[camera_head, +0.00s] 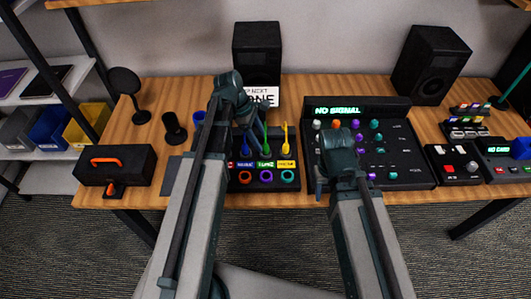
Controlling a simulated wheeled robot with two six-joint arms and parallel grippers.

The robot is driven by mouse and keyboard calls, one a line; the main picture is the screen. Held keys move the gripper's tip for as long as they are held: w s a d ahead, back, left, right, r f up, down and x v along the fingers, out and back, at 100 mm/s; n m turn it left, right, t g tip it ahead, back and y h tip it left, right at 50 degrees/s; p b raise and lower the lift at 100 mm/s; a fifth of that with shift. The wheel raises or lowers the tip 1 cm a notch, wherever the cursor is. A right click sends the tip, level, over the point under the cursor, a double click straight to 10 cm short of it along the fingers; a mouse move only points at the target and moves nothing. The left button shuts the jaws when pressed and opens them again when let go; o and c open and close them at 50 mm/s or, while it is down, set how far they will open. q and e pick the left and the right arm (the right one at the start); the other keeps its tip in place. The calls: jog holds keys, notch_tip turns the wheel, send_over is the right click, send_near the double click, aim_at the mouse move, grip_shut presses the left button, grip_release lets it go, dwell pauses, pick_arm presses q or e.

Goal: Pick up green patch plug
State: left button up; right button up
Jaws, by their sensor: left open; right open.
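The green patch plug (266,145) stands in a dark patch panel (290,185), behind the middle label. A yellow plug (286,140) stands to its right and a blue plug (247,152) to its left, partly covered. My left gripper (250,120) is open, above and slightly left of the green plug. It appears apart from the plug, but the exact gap is hard to tell. My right gripper (320,180) is open at the left edge of the mixer console, mostly hidden by its own wrist.
A mixer console (405,175) with a "NO SIGNAL" screen stands to the right. A monitor speaker (257,45) is behind.

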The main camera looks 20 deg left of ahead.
aim_at(265, 145)
pick_arm(q)
jog(key=b+x, duration=0.3)
jog(key=x, duration=0.1)
jog(key=shift+d+f+b, duration=0.25)
jog(key=shift+b, duration=0.05)
jog(key=shift+r, duration=0.1)
grip_shut()
